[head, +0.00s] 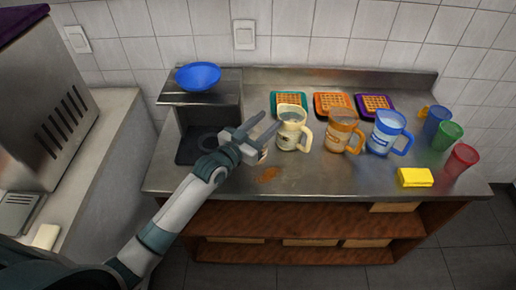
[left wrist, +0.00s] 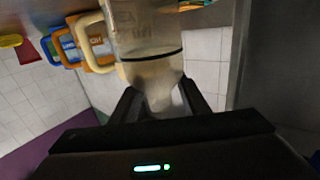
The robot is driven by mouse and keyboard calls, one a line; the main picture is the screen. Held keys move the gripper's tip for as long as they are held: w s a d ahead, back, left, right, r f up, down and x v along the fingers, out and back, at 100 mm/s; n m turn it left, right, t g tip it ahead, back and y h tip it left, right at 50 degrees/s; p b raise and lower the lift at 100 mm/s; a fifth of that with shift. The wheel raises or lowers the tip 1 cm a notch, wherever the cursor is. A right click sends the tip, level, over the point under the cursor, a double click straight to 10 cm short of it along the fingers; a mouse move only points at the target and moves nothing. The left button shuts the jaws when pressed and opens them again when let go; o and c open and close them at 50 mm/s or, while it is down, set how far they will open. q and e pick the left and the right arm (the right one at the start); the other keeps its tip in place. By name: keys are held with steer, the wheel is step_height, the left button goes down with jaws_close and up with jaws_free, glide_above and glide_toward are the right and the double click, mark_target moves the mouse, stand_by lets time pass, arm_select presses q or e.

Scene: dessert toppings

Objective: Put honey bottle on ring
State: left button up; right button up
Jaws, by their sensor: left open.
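Three jug-like bottles with handles stand upright on the steel counter: a cream one (head: 291,130), an orange one (head: 342,131) and a blue one (head: 386,133). Their labels are too small to read, so I cannot tell which holds honey. A dark ring (head: 208,142) lies on the base of the stand at the left. My left gripper (head: 272,122) is open just left of the cream bottle. In the left wrist view, the clear body of the cream-handled bottle (left wrist: 145,40) is ahead of the open fingers (left wrist: 158,92); contact cannot be told. My right gripper is not in view.
A blue bowl (head: 198,76) sits on top of the stand (head: 172,94). Waffles on teal (head: 289,112), orange and purple trays are behind. Blue, green and red cups (head: 461,159) and a yellow sponge (head: 415,177) are at right. The front middle counter is mostly clear, with a brown stain.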

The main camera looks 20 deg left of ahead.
arm_select(q)
steer(key=shift+c, duration=0.6)
jaws_close()
steer(key=shift+r, duration=0.15)
steer(key=s+d+r+b, duration=0.4)
steer(key=s+d+r, duration=0.1)
steer(key=d+r, duration=0.5)
steer(key=shift+s+d+r, duration=0.15)
steer(key=shift+s+r, duration=0.2)
steer(key=shift+r, duration=0.05)
